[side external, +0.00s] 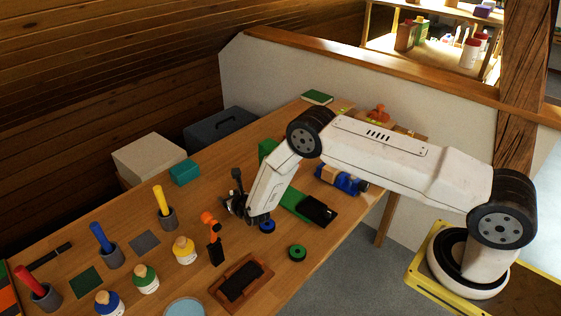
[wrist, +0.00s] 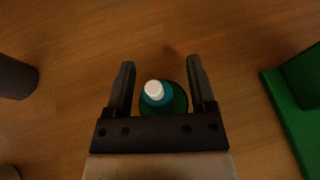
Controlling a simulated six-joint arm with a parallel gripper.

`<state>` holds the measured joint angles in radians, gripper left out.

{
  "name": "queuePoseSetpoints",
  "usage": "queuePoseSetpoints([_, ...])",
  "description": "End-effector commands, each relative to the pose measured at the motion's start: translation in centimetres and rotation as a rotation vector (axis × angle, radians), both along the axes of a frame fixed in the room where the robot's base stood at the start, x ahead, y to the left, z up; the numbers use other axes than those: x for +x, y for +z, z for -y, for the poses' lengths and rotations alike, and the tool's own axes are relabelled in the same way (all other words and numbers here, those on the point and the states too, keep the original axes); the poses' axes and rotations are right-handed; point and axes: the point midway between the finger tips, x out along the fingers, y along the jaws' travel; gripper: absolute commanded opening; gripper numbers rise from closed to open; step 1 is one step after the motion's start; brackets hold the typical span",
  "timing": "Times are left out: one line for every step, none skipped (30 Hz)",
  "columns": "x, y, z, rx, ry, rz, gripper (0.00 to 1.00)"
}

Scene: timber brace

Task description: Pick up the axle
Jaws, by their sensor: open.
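In the wrist view, a small upright piece with a white round tip, a blue collar and a dark green disc-like base, apparently the axle (wrist: 154,91), shows between my fingers. My gripper (wrist: 160,66) is open, with one finger on each side of the piece in the picture. I cannot tell how far above it the fingers are, and no contact shows. In the side view my gripper (side external: 237,206) is low over the middle of the wooden table, and the piece is not clearly visible there.
A green stand (side external: 295,204) is right of my gripper, also at the wrist view's right edge (wrist: 293,125). A green wheel (side external: 298,253), an orange-and-black tool (side external: 214,243), a brown tray (side external: 240,281), several bottles and grey cups with coloured rods (side external: 167,217) stand nearby.

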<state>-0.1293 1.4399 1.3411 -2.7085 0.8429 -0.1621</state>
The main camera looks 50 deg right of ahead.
Motion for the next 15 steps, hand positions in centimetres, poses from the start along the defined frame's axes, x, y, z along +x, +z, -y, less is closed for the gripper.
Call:
queuePoseSetpoints([0.0,0.01,-0.01,0.0,0.0,0.0,0.71])
queuePoseSetpoints([0.0,0.02,-0.01,0.0,0.0,0.0,0.71])
queuePoseSetpoints([0.0,0.02,-0.01,0.0,0.0,0.0,0.71])
queuePoseSetpoints([0.0,0.02,-0.01,0.0,0.0,0.0,0.61])
queuePoseSetpoints([0.0,0.02,-0.01,0.0,0.0,0.0,0.52])
queuePoseSetpoints([0.0,0.02,-0.01,0.0,0.0,0.0,0.39])
queuePoseSetpoints([0.01,0.03,-0.02,0.0,0.0,0.0,0.3])
queuePoseSetpoints([0.01,0.03,-0.02,0.0,0.0,0.0,0.2])
queuePoseSetpoints([0.01,0.03,-0.02,0.0,0.0,0.0,0.07])
queuePoseSetpoints([0.01,0.03,-0.02,0.0,0.0,0.0,0.0])
queuePoseSetpoints([0.01,0.03,-0.02,0.0,0.0,0.0,0.0])
queuePoseSetpoints([0.0,0.03,-0.01,0.0,0.0,0.001,0.0])
queuePoseSetpoints([0.0,0.03,-0.01,0.0,0.0,0.001,0.0])
queuePoseSetpoints([0.03,0.06,-0.01,0.0,0.0,0.001,0.0])
queuePoseSetpoints([0.03,0.06,-0.01,0.0,0.0,0.001,0.0])
